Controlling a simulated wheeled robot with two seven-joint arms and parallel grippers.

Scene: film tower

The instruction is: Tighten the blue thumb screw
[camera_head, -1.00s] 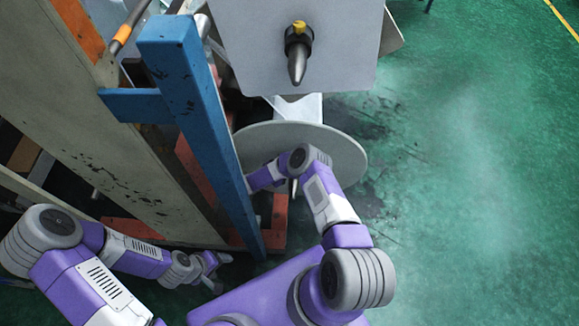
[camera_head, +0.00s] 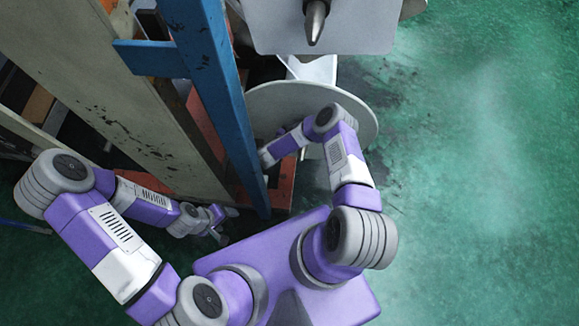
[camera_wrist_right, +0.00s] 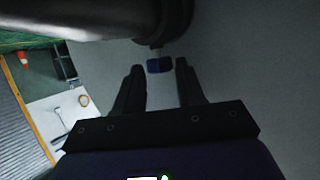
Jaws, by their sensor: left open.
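The blue thumb screw (camera_wrist_right: 160,65) shows in the right wrist view, under a dark round fitting on a grey cylinder. My right gripper (camera_wrist_right: 160,66) is open, with its two dark fingers on either side of the screw. Gaps show between the screw and both fingers; I cannot tell how deep it sits between them. In the head view the right hand is mostly hidden by the blue post, and the screw is not visible. My left gripper (camera_head: 224,224) is open and empty, low by the foot of the frame.
A blue post (camera_head: 215,90) stands left of my right forearm. A grey disc (camera_head: 355,115) lies behind that arm, and a grey panel with a pointed spindle (camera_head: 316,22) is above. A tall beige panel (camera_head: 110,100) stands at left. The green floor (camera_head: 490,190) at right is clear.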

